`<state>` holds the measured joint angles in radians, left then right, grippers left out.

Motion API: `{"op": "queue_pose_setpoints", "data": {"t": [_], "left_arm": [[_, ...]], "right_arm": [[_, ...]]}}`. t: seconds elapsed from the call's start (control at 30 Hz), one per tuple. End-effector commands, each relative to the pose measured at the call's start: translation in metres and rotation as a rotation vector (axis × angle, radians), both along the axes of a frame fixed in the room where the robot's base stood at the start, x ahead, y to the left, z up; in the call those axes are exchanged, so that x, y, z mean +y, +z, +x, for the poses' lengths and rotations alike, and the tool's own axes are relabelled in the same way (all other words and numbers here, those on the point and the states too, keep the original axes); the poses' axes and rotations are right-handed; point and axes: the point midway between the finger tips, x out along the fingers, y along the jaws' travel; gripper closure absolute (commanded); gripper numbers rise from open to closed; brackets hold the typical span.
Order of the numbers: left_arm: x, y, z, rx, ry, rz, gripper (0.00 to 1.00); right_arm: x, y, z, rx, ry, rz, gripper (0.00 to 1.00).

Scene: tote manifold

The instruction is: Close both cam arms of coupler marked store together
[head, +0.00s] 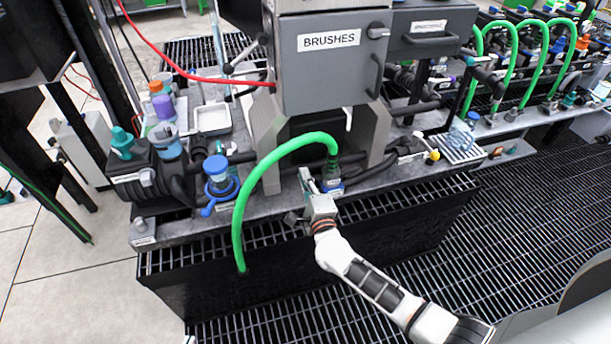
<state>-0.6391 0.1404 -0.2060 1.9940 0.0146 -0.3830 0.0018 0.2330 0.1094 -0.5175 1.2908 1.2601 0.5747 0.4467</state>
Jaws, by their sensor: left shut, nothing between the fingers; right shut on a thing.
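A green hose (290,146) arches over to a coupler (333,172) with a blue band, on the front of the grey bench. I cannot read a store marking on it. My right gripper (309,188) is at the coupler's left side, its arm coming in from the lower right. It is shut on a small part there that looks like a cam arm; the fingers mostly hide it. How far either cam arm is swung cannot be made out, and the far one is hidden. My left gripper is not in view.
A blue-capped fitting (217,175) stands left of the hose arch. A grey box labelled BRUSHES (331,62) overhangs the bench behind the coupler. A yellow-tipped part (433,156) lies to the right. The black grating (500,240) in front is clear.

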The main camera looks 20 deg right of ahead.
Motion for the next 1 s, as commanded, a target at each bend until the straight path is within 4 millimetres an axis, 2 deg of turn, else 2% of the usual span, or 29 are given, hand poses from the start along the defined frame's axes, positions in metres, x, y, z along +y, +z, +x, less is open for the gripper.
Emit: {"op": "queue_pose_setpoints", "data": {"t": [0.43, 0.5, 0.53, 0.87, 1.0], "left_arm": [[0.0011, 0.0003, 0.0013, -0.002, 0.001, 0.001, 1.0], [0.0011, 0.0011, 0.0017, -0.004, 0.002, 0.001, 1.0], [0.0011, 0.0015, 0.002, -0.004, 0.002, 0.001, 1.0], [0.0018, 0.0045, 0.0052, -0.012, 0.002, 0.001, 1.0], [0.0016, 0.0034, 0.004, -0.009, 0.002, 0.002, 1.0]], "right_arm": [[-0.0006, -0.0008, 0.0001, 0.0, -0.001, -0.012, 1.0], [-0.0008, -0.0008, 0.0001, 0.0, -0.001, -0.012, 0.81], [-0.0008, -0.0008, 0.0001, 0.0, -0.001, -0.012, 0.76], [-0.0004, -0.0006, -0.0005, 0.0, -0.001, -0.011, 0.76], [-0.0002, -0.0015, -0.0098, 0.001, 0.0, -0.01, 0.76]]}}
